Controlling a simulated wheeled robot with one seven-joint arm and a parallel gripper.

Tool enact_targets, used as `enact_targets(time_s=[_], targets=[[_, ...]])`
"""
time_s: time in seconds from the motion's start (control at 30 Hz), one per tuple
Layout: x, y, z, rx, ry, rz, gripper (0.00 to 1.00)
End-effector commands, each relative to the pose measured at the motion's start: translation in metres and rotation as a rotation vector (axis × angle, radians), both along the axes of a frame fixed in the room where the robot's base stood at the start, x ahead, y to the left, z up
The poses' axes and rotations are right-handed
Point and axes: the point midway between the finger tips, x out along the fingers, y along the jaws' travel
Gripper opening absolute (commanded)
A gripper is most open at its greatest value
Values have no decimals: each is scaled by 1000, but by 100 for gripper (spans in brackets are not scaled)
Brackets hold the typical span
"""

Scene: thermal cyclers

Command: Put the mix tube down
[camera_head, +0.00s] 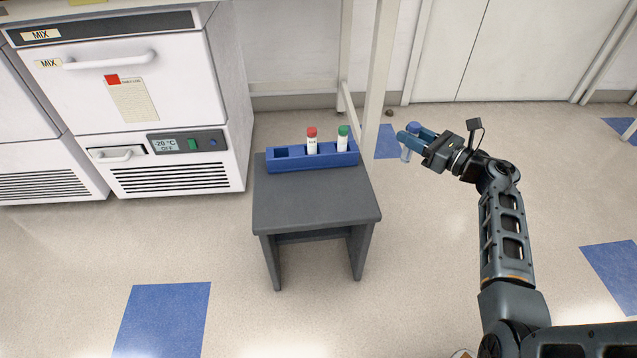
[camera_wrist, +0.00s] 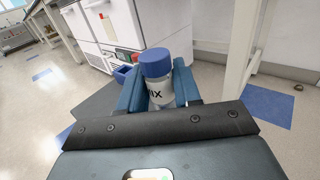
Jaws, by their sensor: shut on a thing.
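The mix tube has a blue cap and a clear body with a white label ending in "IX"; it shows in the wrist view as the mix tube (camera_wrist: 158,78). My gripper (camera_head: 411,138) is shut on this tube and holds it upright in the air, right of the small grey table (camera_head: 315,205). In the wrist view both fingers of my gripper (camera_wrist: 158,90) flank the tube. A blue rack (camera_head: 290,164) stands along the table's back edge. It holds a red-capped tube (camera_head: 312,142) in the middle and a green-capped tube (camera_head: 343,140) at the right. Its left place looks empty.
A white freezer (camera_head: 175,100) marked "MIX" stands left of the table, its display reading -20 °C OFF. A pale bench leg (camera_head: 379,70) rises behind the table's right side. The front of the tabletop is bare. Open floor lies around the table.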

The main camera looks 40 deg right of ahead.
Motion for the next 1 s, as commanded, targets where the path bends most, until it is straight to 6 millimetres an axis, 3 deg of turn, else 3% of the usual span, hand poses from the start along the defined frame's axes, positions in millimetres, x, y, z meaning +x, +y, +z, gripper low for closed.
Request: enact_targets(time_s=[0.13, 0.4, 0.6, 0.83, 1.0], targets=[[1, 15, -13, 1, 4, 6, 3], [10, 71, -47, 2, 3, 6, 3], [16, 103, -65, 0, 1, 4, 3], [18, 112, -74, 0, 2, 2, 3], [18, 111, -98, 0, 2, 1, 3]])
